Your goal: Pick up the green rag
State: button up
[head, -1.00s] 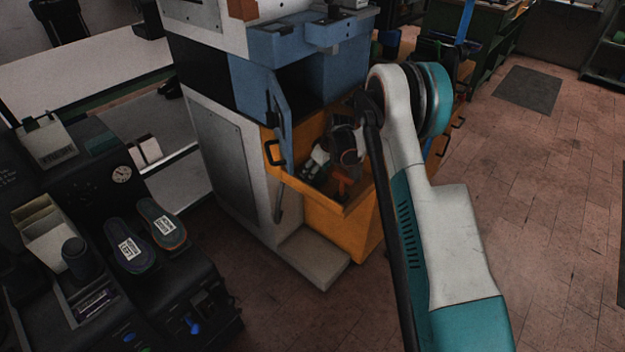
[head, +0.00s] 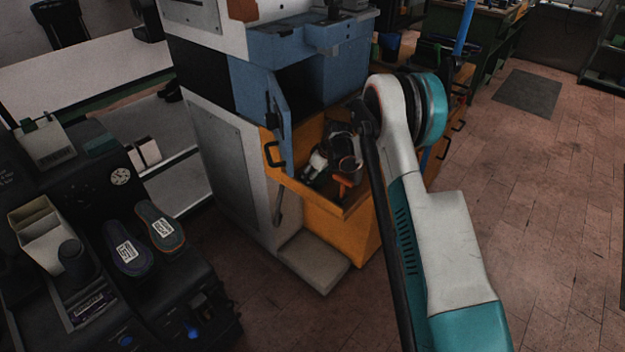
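I cannot make out a green rag in the head view. My gripper (head: 347,162) is a small dark shape in or just above the open orange drawer (head: 335,217), beyond my white and teal arm. Its fingers are too small and dark to tell whether they are open or shut, or whether they hold anything. A whitish item (head: 318,161) and a red-orange item (head: 346,184) show beside and below it in the drawer. My arm hides the drawer's right part.
A blue open compartment (head: 312,80) with a hinged door (head: 281,125) stands above the drawer. A grey step (head: 313,264) juts out below. Two labelled soles (head: 127,252) lie on the dark machine at left.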

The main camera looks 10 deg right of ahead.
jog(key=c, duration=0.5)
jog(key=shift+r, duration=0.1)
jog(key=shift+r+p, duration=0.15)
jog(key=shift+p, duration=0.25)
notch_tip(320, 180, up, 20)
jog(key=p, duration=0.6)
